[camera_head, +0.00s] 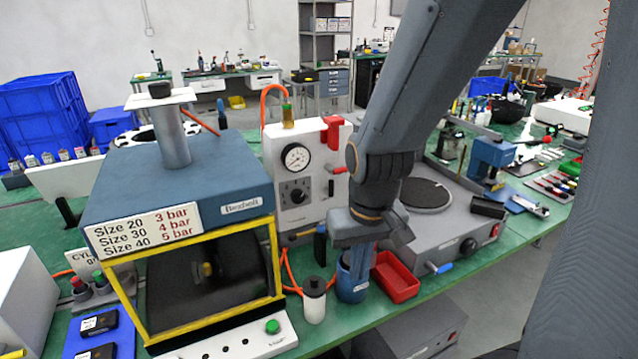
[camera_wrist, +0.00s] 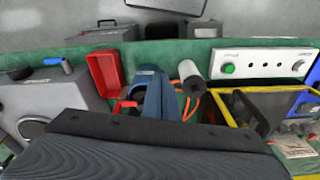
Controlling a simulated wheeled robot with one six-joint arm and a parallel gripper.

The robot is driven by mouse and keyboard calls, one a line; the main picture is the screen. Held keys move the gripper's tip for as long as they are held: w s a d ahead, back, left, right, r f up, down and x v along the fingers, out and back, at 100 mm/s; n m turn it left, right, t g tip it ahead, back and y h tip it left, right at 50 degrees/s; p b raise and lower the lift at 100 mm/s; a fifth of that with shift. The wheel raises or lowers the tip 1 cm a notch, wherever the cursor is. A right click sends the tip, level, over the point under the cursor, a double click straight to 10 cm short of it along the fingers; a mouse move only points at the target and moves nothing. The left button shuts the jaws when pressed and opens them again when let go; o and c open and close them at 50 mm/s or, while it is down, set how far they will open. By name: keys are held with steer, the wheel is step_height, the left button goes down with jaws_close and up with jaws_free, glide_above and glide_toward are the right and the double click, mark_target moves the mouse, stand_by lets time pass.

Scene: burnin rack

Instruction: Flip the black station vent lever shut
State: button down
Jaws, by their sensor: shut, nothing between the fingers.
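The gauge station (camera_head: 290,215) is a pale upright panel in the head view, left of my arm, with a round gauge and a black knob. A small black lever (camera_head: 331,188) seems to stick up at its right edge, below a red lever (camera_head: 338,170); it is too small to tell its exact position. My gripper (camera_head: 360,262) points down, shut and empty, in front of and right of the station, apart from the black lever. Its fingers are over or in a blue cup (camera_head: 347,287); I cannot tell if they touch it. The wrist view also shows my gripper (camera_wrist: 152,98).
A white bottle (camera_head: 314,300) and a dark upright handle (camera_head: 320,243) stand left of my gripper. A red tray (camera_head: 396,278) and a grey hotplate-like unit (camera_head: 440,225) are on the right. The blue chamber (camera_head: 185,180) with yellow frame fills the left.

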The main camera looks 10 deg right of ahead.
steer(key=w+a+r+n+t+h+b, duration=0.1)
steer(key=w+a+r+t, duration=0.1)
steer(key=w+r, duration=0.5)
steer(key=w+a+r+n+t+h+b, duration=0.1)
steer(key=w+r+n+t+h+b, duration=0.1)
steer(key=w+r, duration=0.4)
steer(key=w+t, duration=0.1)
steer(key=w, duration=0.3)
steer(key=shift+w+a+r+h, duration=0.2)
steer(key=shift+a+r+h, duration=0.1)
steer(key=shift+a+r, duration=0.05)
steer(key=shift+f, duration=0.1)
steer(key=x, duration=1)
steer(key=shift+p, duration=0.35)
steer(key=shift+d+r+p, duration=0.2)
steer(key=shift+p, duration=0.5)
